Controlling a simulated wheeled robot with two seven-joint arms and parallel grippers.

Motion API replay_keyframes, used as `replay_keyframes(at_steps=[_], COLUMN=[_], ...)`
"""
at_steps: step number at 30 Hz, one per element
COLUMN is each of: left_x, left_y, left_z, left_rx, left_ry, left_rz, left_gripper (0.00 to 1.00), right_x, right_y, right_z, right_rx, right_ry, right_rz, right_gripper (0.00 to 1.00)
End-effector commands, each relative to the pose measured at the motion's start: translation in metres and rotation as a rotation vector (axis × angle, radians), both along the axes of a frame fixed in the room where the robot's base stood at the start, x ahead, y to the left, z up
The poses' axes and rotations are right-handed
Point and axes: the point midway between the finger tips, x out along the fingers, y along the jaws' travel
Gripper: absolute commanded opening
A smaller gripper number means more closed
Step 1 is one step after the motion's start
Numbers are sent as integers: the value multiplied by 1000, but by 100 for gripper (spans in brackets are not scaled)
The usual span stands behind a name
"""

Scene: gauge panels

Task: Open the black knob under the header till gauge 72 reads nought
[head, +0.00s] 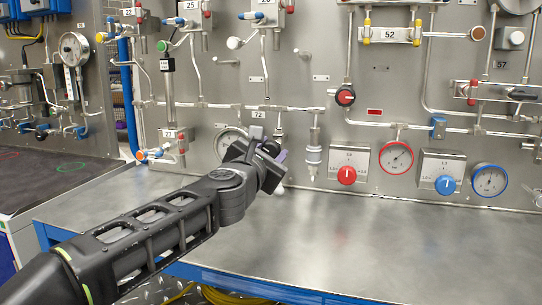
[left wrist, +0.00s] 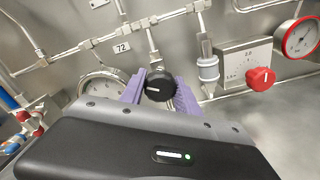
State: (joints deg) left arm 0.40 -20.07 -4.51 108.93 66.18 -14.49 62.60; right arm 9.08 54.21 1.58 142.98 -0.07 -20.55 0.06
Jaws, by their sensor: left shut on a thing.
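The black knob (left wrist: 159,86) sits under the header pipe (left wrist: 120,38) in the left wrist view, with a light pointer mark on its face. The purple fingers of my left gripper (left wrist: 160,90) are shut on it, one on each side. In the head view my left gripper (head: 262,160) covers most of the knob. In the head view the gauge (head: 230,142) is also partly covered. My right gripper is not in view.
Right of the knob are a white fitting (head: 312,157), a box with a red knob (head: 347,175), a red-rimmed gauge (head: 396,157) and a box with a blue knob (head: 445,184). The metal bench (head: 380,240) below is clear.

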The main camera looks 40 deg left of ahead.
Motion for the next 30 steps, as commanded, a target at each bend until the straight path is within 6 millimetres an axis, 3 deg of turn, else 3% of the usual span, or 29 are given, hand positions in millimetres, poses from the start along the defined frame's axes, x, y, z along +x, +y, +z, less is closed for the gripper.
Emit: replay_keyframes(at_steps=[15, 30], left_x=[1, 1], left_y=[0, 0], left_z=[-3, -1], left_rx=[-403, -509], left_ry=[-139, -175], left_rz=[-1, 0], left_gripper=[0, 0], right_x=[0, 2], right_y=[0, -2], right_z=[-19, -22], right_rx=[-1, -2], right_ry=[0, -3], right_rz=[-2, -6], right_gripper=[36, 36])
